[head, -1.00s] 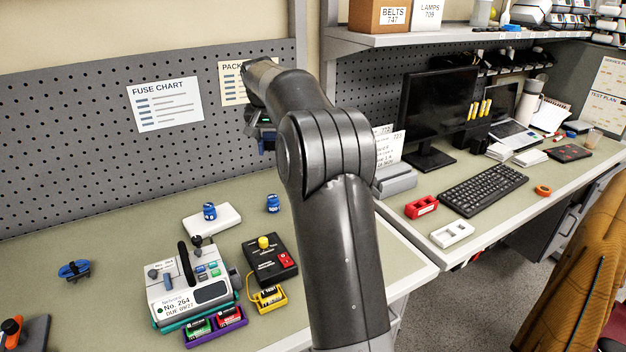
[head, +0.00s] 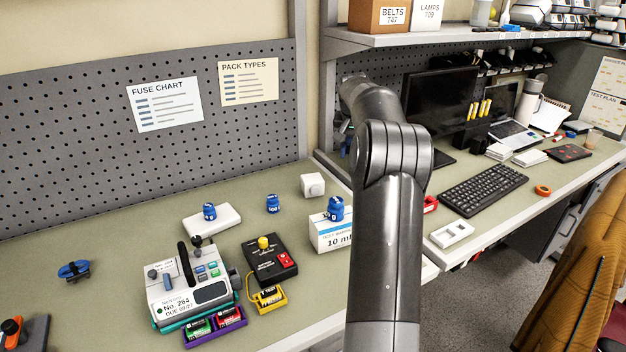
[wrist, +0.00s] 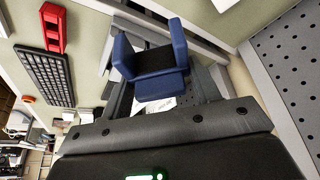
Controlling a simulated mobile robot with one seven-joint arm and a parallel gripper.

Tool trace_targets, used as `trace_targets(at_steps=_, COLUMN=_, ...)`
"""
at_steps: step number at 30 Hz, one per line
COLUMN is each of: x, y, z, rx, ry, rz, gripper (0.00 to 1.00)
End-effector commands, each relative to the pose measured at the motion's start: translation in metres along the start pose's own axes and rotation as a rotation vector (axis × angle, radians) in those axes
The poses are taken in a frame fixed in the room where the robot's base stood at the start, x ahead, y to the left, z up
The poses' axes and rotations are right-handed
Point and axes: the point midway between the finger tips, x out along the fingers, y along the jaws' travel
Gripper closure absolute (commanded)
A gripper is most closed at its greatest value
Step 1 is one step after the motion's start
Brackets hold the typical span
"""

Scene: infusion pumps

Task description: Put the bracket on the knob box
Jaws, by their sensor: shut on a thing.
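The knob box appears to be the dark box with a yellow knob and red buttons (head: 270,260), standing on the left bench beside the white pump (head: 190,287). My gripper (wrist: 153,60) is in the wrist view, shut on a blue U-shaped piece (wrist: 160,86) with a dark middle, which looks like the bracket. The fingertips are hard to make out against it. In the head view my arm hides most of the gripper; only a bit of blue shows at its left edge, well right of and above the knob box.
A box marked 10 ml (head: 328,232) carries a blue-capped vial (head: 336,208). A small white block (head: 313,185) stands behind it. A red holder (wrist: 52,28) and a keyboard (head: 484,189) lie on the right bench.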

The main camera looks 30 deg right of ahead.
Motion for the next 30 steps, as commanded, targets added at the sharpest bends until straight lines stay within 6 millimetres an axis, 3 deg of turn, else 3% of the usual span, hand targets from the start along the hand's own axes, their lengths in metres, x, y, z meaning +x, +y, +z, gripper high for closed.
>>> trace_targets(at_steps=5, x=0.015, y=-0.014, z=0.004, rx=-0.003, ry=0.001, rz=-0.001, gripper=0.7)
trace_targets(at_steps=18, x=0.071, y=-0.103, z=0.011, rx=-0.002, ry=0.001, rz=-0.001, gripper=0.7)
trace_targets(at_steps=26, x=0.084, y=-0.115, z=0.014, rx=0.0, ry=0.001, rz=0.001, gripper=0.7)
trace_targets(at_steps=30, x=0.102, y=-0.115, z=0.022, rx=0.0, ry=-0.001, rz=0.001, gripper=0.7)
